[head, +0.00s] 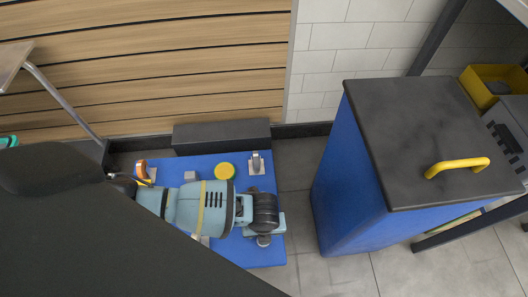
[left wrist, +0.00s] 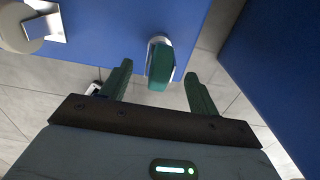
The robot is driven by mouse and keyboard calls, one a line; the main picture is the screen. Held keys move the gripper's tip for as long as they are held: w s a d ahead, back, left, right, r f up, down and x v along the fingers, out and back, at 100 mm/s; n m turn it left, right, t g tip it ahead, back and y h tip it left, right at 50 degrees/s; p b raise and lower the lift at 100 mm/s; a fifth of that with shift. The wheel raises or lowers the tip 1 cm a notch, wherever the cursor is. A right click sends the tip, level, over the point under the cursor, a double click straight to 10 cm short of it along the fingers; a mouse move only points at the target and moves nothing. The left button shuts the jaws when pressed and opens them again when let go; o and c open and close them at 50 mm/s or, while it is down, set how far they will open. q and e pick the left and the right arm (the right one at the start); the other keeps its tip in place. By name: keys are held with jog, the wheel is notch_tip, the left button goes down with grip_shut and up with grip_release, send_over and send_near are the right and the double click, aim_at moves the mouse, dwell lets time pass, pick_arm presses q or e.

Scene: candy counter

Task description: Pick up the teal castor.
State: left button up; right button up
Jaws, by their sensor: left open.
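The teal castor (left wrist: 159,65) stands at a corner of a blue board, held in a pale metal fork, in the left wrist view. My left gripper (left wrist: 154,72) is open, with one dark green finger to each side of the castor. I see gaps between the castor and both fingers, and no contact shows. In the head view my left gripper (head: 263,238) is over the near right corner of the board, and the arm and gripper hide the teal castor there. My right gripper is not in view.
A blue bin (head: 345,190) with a black lid stands close on the right. A narrow strip of tiled floor lies between board and bin.

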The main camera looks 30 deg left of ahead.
pick_arm(q)
notch_tip(320, 180, down, 4)
jog(key=shift+r+b, duration=0.1)
jog(key=shift+b, duration=0.7)
jog(key=shift+r, duration=0.1)
jog(key=shift+c, duration=0.3)
jog(key=shift+a, duration=0.1)
jog(key=c, duration=1.1)
jog(key=shift+o, duration=0.2)
jog(key=shift+r, duration=0.1)
